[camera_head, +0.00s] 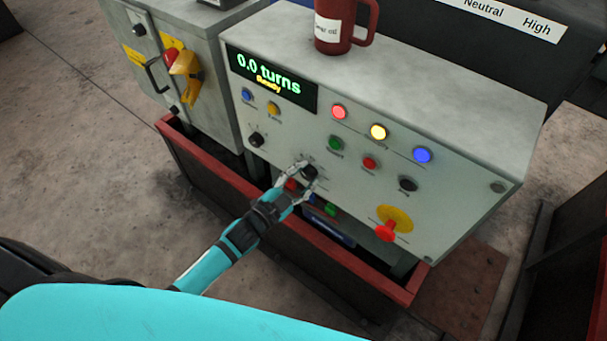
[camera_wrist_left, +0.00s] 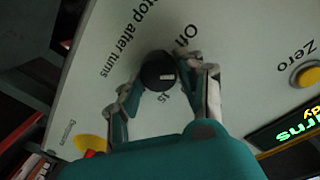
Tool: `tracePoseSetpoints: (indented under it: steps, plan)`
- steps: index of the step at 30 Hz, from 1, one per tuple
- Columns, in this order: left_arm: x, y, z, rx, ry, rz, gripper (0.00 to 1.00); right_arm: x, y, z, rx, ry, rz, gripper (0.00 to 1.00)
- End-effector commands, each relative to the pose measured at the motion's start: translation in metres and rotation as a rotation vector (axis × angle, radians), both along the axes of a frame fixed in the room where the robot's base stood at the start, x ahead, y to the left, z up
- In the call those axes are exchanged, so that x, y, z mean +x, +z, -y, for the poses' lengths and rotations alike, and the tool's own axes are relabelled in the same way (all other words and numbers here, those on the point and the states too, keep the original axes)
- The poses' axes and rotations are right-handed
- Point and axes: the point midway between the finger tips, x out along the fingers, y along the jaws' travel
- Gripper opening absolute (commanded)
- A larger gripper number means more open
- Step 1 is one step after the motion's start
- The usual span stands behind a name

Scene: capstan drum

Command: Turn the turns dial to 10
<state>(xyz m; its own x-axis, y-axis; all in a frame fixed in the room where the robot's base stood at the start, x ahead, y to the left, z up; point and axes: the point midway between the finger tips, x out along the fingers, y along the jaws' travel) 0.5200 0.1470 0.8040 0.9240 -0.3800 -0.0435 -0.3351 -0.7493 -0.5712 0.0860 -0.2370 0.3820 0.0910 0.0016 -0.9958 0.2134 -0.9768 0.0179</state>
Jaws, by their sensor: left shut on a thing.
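The turns dial (camera_head: 308,172) is a small black knob on the lower part of the pale control panel. In the left wrist view the dial (camera_wrist_left: 158,70) has a short white mark. Printing beside it reads "Off" and "Stop after turns"; I cannot read which value the mark is at. My left gripper (camera_head: 301,177) is shut on the dial. Its two fingers (camera_wrist_left: 166,88) lie on either side of the knob. The display (camera_head: 270,79) reads "0.0 turns" and "Ready". My right gripper is not in view.
Another black knob (camera_head: 256,139) is up and left of the dial. Coloured buttons, a black switch (camera_head: 407,184) and a red emergency stop (camera_head: 386,231) are to the right. A red mug (camera_head: 333,38) stands on top. A red-edged trough (camera_head: 290,262) runs below the panel.

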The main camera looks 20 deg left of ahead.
Motion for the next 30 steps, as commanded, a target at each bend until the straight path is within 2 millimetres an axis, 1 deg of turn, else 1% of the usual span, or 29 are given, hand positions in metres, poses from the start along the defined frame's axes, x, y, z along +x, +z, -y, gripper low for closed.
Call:
tracePoseSetpoints:
  steps: [9, 18, 24, 30]
  plan:
    - [-0.0008, -0.0015, 0.0012, 0.283, 0.000, 0.101, 0.06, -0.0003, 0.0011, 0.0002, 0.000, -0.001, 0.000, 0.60]
    - [-0.0011, -0.0026, 0.0018, 0.518, 0.000, 0.187, 0.06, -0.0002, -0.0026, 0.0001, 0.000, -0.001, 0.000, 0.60]
    - [-0.0014, -0.0032, 0.0023, 0.628, 0.000, 0.226, 0.06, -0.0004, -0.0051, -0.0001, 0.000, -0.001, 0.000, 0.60]
    - [-0.0015, -0.0035, 0.0024, 0.693, -0.001, 0.249, 0.06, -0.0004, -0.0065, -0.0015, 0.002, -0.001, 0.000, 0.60]
